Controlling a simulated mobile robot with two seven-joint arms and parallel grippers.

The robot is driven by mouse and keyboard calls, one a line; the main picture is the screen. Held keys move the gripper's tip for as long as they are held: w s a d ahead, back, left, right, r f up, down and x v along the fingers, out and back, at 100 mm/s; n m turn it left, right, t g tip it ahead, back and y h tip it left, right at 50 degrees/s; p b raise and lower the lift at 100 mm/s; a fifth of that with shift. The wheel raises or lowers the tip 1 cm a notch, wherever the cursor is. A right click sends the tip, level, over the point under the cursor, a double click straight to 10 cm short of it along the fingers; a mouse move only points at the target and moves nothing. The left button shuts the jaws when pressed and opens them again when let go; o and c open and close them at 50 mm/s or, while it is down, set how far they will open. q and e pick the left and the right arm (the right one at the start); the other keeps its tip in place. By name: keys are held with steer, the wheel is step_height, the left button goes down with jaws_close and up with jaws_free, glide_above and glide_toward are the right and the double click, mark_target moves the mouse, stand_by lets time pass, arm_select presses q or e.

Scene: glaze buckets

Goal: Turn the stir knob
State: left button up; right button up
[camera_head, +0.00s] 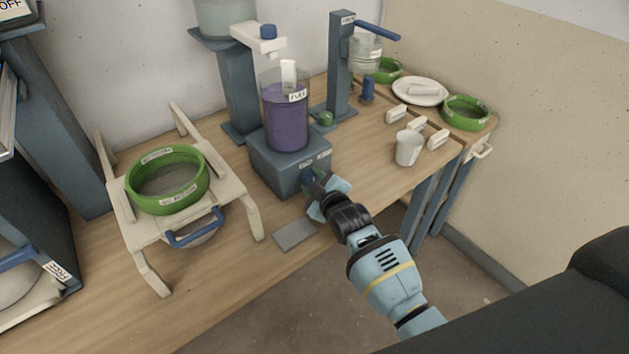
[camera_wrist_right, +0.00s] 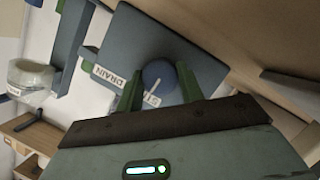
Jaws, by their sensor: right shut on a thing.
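The stirrer's blue-grey base box (camera_head: 285,168) stands on the table and carries a clear bucket (camera_head: 286,122) of purple glaze. My right gripper (camera_head: 320,184) is at the front face of this box. The right wrist view shows the round blue stir knob (camera_wrist_right: 158,74) on the box face, with a white line on it. The green fingers of my right gripper (camera_wrist_right: 160,88) are on either side of the knob, shut on it. A partly hidden label beginning "STI" (camera_wrist_right: 152,100) is beside the knob, and a "DRAIN" label (camera_wrist_right: 108,77) is farther left. My left gripper is not in view.
A green-rimmed sieve (camera_head: 166,180) rests on a cream stand (camera_head: 135,219) at the left. A grey plate (camera_head: 296,235) lies near the table's front edge. A white cup (camera_head: 408,148), white blocks (camera_head: 397,114) and green bowls (camera_head: 466,112) are at the right.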

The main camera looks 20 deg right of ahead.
steer(key=shift+w+d+r+m+g+y+p, duration=0.15)
steer(key=shift+m+y+p, duration=0.1)
steer(key=shift+m, duration=0.25)
steer(key=shift+s+r+m+g+y+p, duration=0.15)
steer(key=shift+m+y+p, duration=0.1)
steer(key=shift+m, duration=0.25)
steer(key=shift+w+f+m+y, duration=0.1)
steer(key=shift+f+m+y, duration=0.15)
steer(key=shift+m, duration=0.35)
steer(key=shift+m+g+y, duration=0.25)
steer(key=shift+m+g, duration=0.05)
steer(key=shift+d+f+m+y+b, duration=0.15)
steer(key=shift+m+y+b, duration=0.15)
steer(key=shift+m, duration=0.4)
steer(key=shift+f+m+g+y+b, duration=0.15)
steer(key=shift+m+g+y+b, duration=0.25)
steer(key=shift+m+y+b, duration=0.7)
steer(key=shift+m+b, duration=0.35)
steer(key=shift+m, duration=0.15)
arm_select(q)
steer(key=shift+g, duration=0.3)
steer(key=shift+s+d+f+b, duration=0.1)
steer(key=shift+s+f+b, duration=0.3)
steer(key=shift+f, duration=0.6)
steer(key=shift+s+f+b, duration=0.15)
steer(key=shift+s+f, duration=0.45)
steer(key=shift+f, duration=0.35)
arm_select(e)
steer(key=shift+m+y, duration=0.3)
steer(key=shift+m, duration=0.3)
